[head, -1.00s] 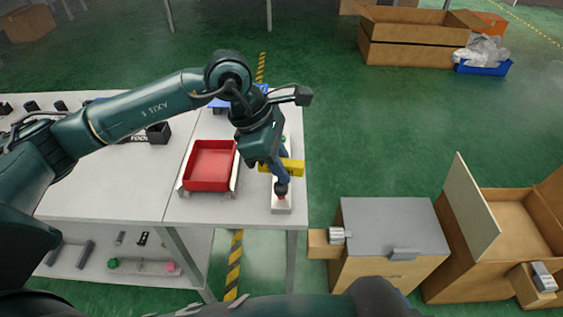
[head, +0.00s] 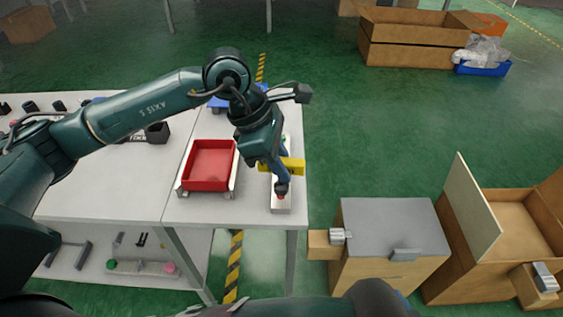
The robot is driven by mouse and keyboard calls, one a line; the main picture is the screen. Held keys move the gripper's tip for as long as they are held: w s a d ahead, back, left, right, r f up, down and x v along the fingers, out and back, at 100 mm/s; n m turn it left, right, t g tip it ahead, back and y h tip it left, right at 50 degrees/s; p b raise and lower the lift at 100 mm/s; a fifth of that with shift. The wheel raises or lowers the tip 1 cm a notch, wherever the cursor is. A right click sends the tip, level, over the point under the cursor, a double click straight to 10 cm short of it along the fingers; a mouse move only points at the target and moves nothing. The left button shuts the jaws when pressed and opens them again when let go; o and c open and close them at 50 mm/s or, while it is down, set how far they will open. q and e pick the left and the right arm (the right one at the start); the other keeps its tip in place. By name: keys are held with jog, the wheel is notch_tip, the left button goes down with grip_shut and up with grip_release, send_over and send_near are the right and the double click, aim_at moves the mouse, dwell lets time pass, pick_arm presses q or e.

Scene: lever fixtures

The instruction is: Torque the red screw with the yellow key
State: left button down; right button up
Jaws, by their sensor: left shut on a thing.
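The yellow key (head: 293,166) has a yellow crossbar and a dark shaft that slants down to a dark end. My left gripper (head: 277,157) is above the right end of the table, shut on the yellow key and partly hiding it. The red screw (head: 281,197) shows as a small red spot on a pale block (head: 281,208) near the table's front right corner. The key's dark end is right at the screw and partly covers it. I cannot tell whether it is fully seated. My right gripper is not in view.
A red tray (head: 210,165) stands left of the block on the table (head: 120,195). Black fixtures stand farther left. A blue object lies behind my left wrist. Wooden boxes (head: 390,240) stand on the floor at right, with green floor between.

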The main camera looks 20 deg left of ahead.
pick_arm(q)
jog(key=shift+b, duration=0.3)
dwell(0.4)
jog(key=shift+f, duration=0.15)
jog(key=shift+f+b, duration=0.65)
jog(key=shift+b, duration=0.15)
